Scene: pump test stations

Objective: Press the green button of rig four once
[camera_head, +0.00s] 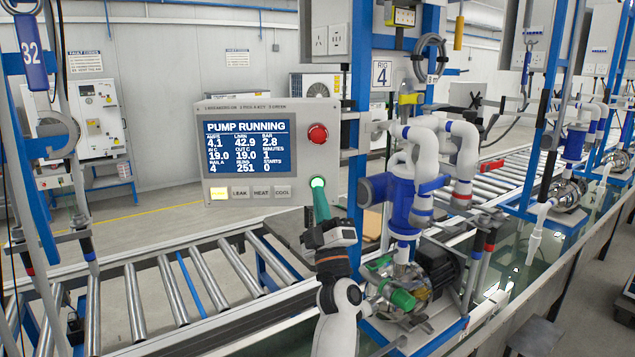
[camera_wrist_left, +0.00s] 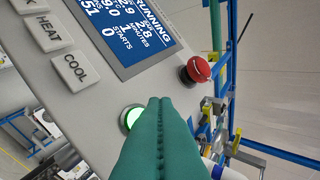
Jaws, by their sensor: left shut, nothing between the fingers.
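The rig 4 panel (camera_head: 333,165) stands in the middle of the head view, with the sign "RIG 4" (camera_head: 381,74) to its right. Its screen (camera_head: 248,147) reads "PUMP RUNNING". The green button (camera_head: 317,183) is lit at the panel's lower right; it glows in the left wrist view (camera_wrist_left: 129,116), partly hidden by the fingers. My left gripper (camera_head: 319,193) is shut and empty, its green fingertips at the button in the head view. In the left wrist view the fingertips (camera_wrist_left: 160,101) overlap the button's right edge; contact cannot be told. My right gripper is not in view.
A red button (camera_head: 318,134) sits above the green one. Blue and white pump piping (camera_head: 403,200) stands close right of my left arm. A roller conveyor (camera_head: 135,300) runs below the panel.

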